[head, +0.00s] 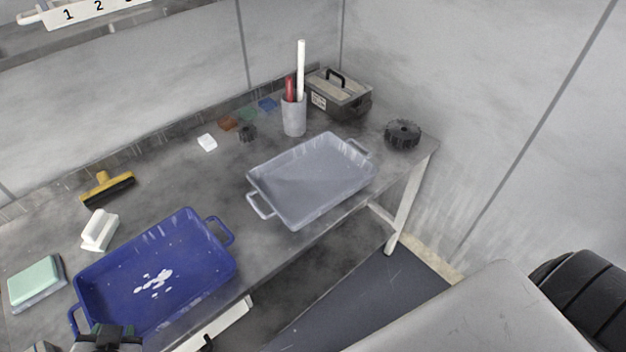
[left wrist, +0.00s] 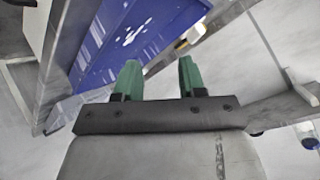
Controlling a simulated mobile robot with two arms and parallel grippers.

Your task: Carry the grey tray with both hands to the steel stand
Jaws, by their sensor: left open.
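The grey tray (head: 310,182) lies flat on the workbench in the head view, empty, with a handle at its left end and another at its far right end. My left gripper (head: 108,330) is at the bottom left of the head view, by the near edge of the blue tray and well away from the grey tray. In the left wrist view its green fingers (left wrist: 157,80) are apart with nothing between them, and the blue tray (left wrist: 105,55) shows beyond them. I cannot make out the steel stand in either view. My right gripper is not in view.
The blue tray (head: 208,238), with white patches inside, lies left of the grey tray. Behind stand a cup (head: 293,117) with red and white sticks and a toolbox (head: 338,98). A black round part (head: 403,134) sits right. A squeegee (head: 107,188) and green sponge (head: 35,280) lie left.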

